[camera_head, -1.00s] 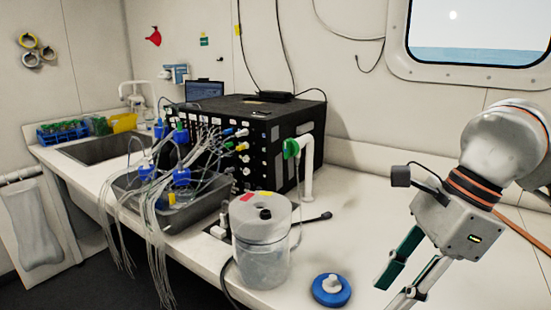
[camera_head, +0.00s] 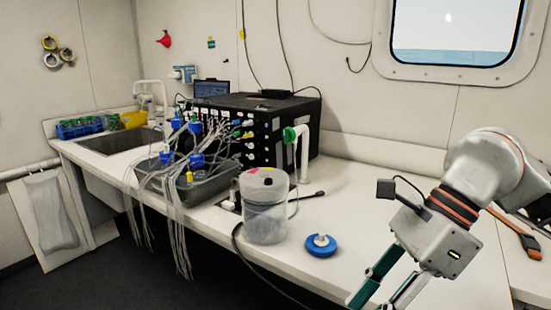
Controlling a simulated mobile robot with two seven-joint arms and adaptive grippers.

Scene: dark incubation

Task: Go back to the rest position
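My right gripper (camera_head: 382,292) hangs at the lower right, over the front part of the white bench (camera_head: 340,185). Its two fingers stand apart with nothing seen between them, though the tips run close to the bottom edge of the picture. It is apart from the blue disc-shaped lid (camera_head: 321,246) lying on the bench to its left. My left gripper is not in view.
A clear container (camera_head: 264,222) stands near the bench's front edge. Behind it are a black box (camera_head: 262,125) with tubes and a grey tray (camera_head: 212,188) with blue-capped bottles. A sink (camera_head: 118,141) lies at left.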

